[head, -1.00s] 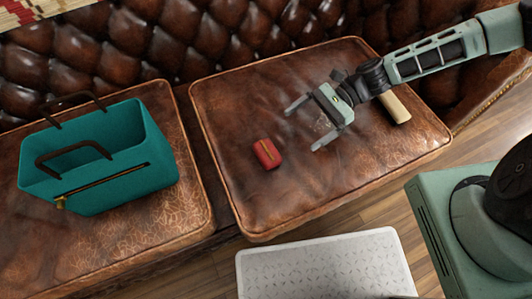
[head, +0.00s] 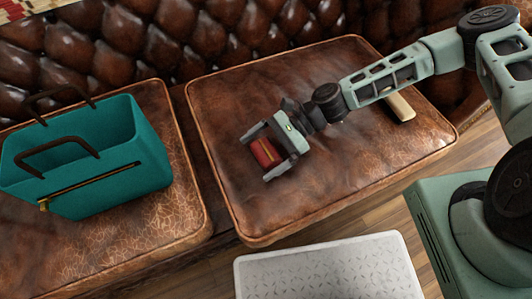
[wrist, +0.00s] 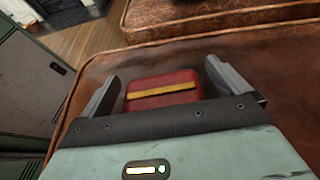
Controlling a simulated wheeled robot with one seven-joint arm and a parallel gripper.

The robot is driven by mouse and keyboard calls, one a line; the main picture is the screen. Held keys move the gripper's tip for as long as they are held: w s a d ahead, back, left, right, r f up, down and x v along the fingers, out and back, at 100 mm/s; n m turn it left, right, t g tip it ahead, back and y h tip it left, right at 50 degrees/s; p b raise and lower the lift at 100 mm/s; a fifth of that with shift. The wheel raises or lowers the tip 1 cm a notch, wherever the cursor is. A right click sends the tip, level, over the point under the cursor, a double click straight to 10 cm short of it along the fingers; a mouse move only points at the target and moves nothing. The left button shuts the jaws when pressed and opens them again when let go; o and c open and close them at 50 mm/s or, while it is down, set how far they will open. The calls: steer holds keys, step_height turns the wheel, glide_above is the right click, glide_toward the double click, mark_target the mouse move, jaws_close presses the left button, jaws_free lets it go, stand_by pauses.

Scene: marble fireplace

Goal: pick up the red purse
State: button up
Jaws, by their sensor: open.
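The red purse (head: 264,152) is small, with a gold strip across it. It lies on the right brown leather seat cushion (head: 340,175). My gripper (head: 256,154) is open, with one finger on each side of the purse. In the wrist view the purse (wrist: 163,90) sits between the two fingertips (wrist: 161,88), with visible gaps to both fingers. Its near part is hidden behind the gripper body.
A teal handbag (head: 110,185) with dark handles stands on the left cushion (head: 190,215). A wooden-handled object (head: 400,107) lies to the right under my arm. A white patterned box-like thing (head: 330,270) stands in front. The tufted backrest (head: 230,35) rises behind.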

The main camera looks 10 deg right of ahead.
steer(key=c, duration=1)
steer(key=shift+c, duration=0.2)
